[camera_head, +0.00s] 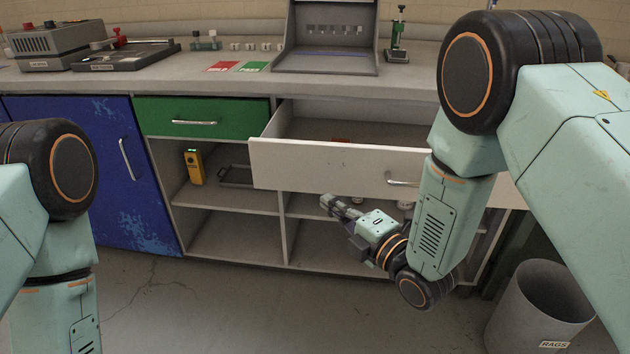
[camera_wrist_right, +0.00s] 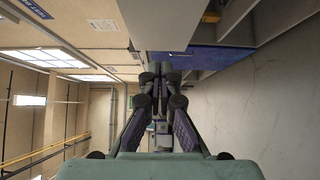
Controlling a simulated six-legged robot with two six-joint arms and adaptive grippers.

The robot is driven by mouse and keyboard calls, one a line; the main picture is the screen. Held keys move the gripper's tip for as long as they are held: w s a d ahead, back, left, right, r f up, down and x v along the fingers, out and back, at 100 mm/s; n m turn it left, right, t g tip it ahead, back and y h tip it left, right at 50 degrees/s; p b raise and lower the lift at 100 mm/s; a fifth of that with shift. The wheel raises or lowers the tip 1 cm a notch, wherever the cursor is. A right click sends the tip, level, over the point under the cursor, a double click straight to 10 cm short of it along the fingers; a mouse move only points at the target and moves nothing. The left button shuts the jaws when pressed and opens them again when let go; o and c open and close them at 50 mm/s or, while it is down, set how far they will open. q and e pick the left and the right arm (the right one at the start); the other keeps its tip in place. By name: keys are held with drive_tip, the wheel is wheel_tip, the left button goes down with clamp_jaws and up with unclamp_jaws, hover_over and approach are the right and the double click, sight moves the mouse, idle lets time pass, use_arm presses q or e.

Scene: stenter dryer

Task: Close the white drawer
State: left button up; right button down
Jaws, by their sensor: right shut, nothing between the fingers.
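The white drawer (camera_head: 335,164) is pulled out from the bench, to the right of the green drawer (camera_head: 203,118). Its inside shows from above, with a small red thing at the back. Its metal handle (camera_head: 402,183) is on the front, partly beside my right arm, which covers part of the drawer front. My right gripper (camera_head: 329,203) is below the drawer front and points left, shut and empty. In the right wrist view my right gripper's fingers (camera_wrist_right: 160,80) are together with nothing between them. My left arm is at the left edge; its gripper is out of view.
The blue cabinet door (camera_head: 95,160) and green drawer are shut. Open shelves (camera_head: 235,240) below hold a yellow device (camera_head: 194,167) and a dark tray. A grey rag bin (camera_head: 540,305) stands at the lower right. The floor at front is clear.

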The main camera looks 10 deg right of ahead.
sight(304, 170)
drive_tip(key=w+b, duration=0.1)
drive_tip(key=w, duration=0.2)
drive_tip(key=w+a+b, duration=0.1)
drive_tip(key=w, duration=0.2)
drive_tip(key=w+a+b, duration=0.1)
drive_tip(key=w, duration=0.2)
drive_tip(key=shift+w+a+f, duration=0.1)
drive_tip(key=shift+w+a, duration=0.15)
drive_tip(key=shift+w, duration=0.1)
drive_tip(key=shift+w, duration=0.1)
